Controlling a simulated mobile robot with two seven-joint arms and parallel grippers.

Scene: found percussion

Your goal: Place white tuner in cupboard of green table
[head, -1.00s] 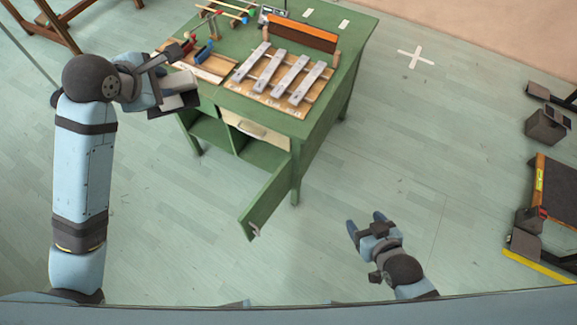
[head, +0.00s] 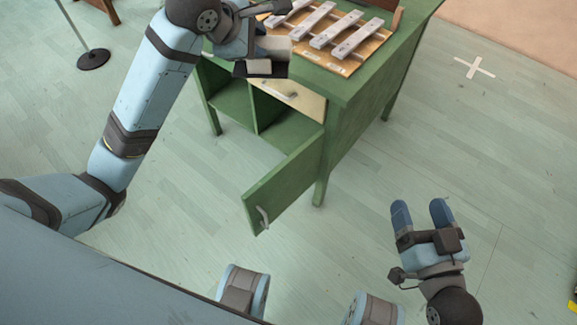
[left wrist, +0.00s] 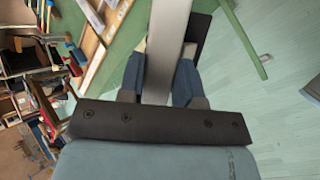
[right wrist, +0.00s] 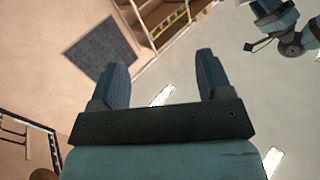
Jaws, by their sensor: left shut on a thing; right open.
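My left gripper (head: 258,50) is shut on a pale and black flat piece (head: 275,47), which appears to be the white tuner. The left wrist view shows it as a long light-grey strip (left wrist: 166,45) between the fingers, with a dark plate to its right. In the head view it overlaps the front edge of the green table (head: 350,88), above the cupboard; its height is unclear. The cupboard (head: 287,128) is open below a beige drawer front, its green door (head: 285,185) swung out toward me. My right gripper (head: 420,208) is open and empty, right of the door.
A wooden board with several metal bars (head: 335,30) lies on the tabletop. A table leg (head: 320,180) stands right of the door. A dark round stand base (head: 93,59) is on the floor at the left. The floor right of the table is clear, with a white cross mark (head: 474,67).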

